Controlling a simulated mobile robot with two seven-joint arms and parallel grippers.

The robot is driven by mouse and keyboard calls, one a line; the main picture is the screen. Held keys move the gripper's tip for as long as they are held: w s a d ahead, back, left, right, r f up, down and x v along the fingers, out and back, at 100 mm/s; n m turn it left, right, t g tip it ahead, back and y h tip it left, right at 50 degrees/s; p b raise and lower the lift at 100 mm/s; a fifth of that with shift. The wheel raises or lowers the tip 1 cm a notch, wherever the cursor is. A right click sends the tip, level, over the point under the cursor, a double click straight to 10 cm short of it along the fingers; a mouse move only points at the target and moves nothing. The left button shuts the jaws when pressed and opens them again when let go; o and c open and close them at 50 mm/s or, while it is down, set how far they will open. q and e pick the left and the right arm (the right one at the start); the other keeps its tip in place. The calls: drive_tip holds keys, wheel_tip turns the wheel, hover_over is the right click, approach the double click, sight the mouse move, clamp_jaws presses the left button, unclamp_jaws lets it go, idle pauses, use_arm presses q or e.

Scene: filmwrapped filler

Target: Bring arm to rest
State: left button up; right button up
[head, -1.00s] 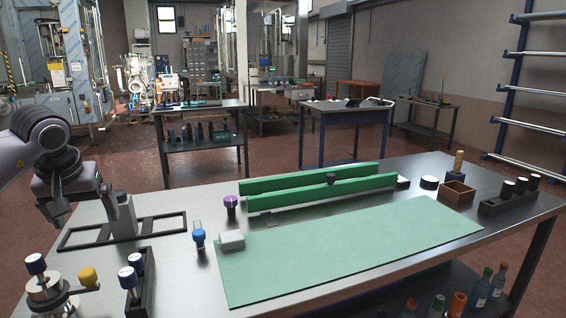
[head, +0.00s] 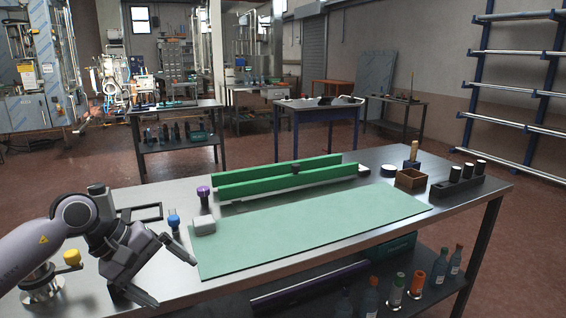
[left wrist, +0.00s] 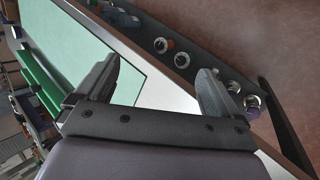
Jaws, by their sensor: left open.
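My left arm comes in from the left edge in the head view. Its grey gripper (head: 168,281) is over the front left part of the steel workbench (head: 300,258), left of the green mat (head: 300,232). Its fingers are spread with nothing between them. In the left wrist view the two dark fingers (left wrist: 157,85) stand wide apart, with the mat and the bench edge behind them. My right gripper is not in view.
A blue-capped vial (head: 173,223), a purple-capped vial (head: 203,193) and a white block (head: 204,225) stand near the gripper. A yellow knob (head: 72,258) is by the arm. Green rails (head: 285,179) lie behind the mat. Bottles (head: 418,284) stand on the lower shelf.

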use_arm(q)
drive_tip(key=s+d+f+n+t+h, duration=0.1)
drive_tip(key=s+d+n+h, duration=0.2)
drive_tip(key=d+n+h, duration=0.4)
drive_tip(key=s+d+n+t+h, duration=0.1)
drive_tip(key=s+d+n+h, duration=0.25)
drive_tip(key=d+n, duration=0.35)
drive_tip(key=s+a+f+n+t+y, duration=0.15)
drive_tip(key=f+n+t+y, duration=0.3)
drive_tip(key=n, duration=0.75)
drive_tip(key=a+f+n+t+y, duration=0.3)
drive_tip(key=f+n, duration=0.2)
drive_tip(key=n, duration=0.6)
drive_tip(key=s+a+f+n+t+y, duration=0.1)
drive_tip(key=a+f+n+t+y, duration=0.2)
drive_tip(key=n, duration=0.9)
drive_tip(key=s+a+f+n+g+y, duration=0.2)
drive_tip(key=s+f+n+g+y, duration=0.2)
drive_tip(key=s+f+n, duration=0.8)
drive_tip(key=shift+s+f+g+p, duration=0.15)
drive_tip(key=shift+f+g+p, duration=0.3)
drive_tip(key=shift+f, duration=0.3)
